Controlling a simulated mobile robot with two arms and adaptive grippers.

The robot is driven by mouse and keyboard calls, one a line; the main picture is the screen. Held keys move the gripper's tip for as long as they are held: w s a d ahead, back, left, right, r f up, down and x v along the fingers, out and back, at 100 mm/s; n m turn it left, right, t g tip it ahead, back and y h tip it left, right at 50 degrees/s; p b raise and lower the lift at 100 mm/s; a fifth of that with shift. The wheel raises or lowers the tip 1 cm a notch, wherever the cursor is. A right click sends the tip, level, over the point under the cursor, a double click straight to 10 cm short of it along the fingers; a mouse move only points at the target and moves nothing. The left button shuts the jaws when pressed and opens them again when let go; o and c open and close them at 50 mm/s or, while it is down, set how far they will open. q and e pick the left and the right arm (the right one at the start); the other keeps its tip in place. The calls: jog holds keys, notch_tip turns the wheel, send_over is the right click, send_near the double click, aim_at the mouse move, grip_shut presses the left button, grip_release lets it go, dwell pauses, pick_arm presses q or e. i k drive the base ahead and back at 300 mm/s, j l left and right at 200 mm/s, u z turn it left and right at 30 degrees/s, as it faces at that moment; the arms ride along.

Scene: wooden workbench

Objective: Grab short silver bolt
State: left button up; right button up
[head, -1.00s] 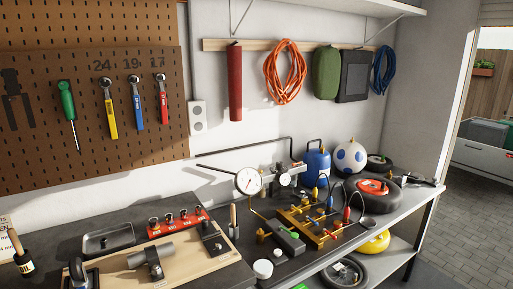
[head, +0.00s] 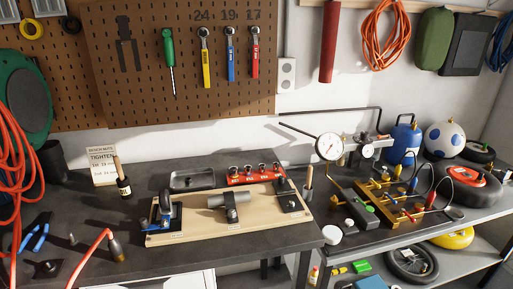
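A small grey, silver-looking upright piece (head: 72,240) stands on the dark bench top at the lower left of the head view. It may be the short silver bolt, but it is too small to tell. A shallow metal tray (head: 193,180) lies farther back on the bench; I cannot make out any bolt in it. Neither of my grippers shows in the head view.
A wooden board (head: 190,233) with a blue clamp (head: 165,212) and a dark metal fitting lies mid-bench. A red socket rail (head: 254,175) is behind it. The bench's centre-left is fairly clear.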

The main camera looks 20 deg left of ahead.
aim_at(74, 242)
jog(key=u, duration=1.95)
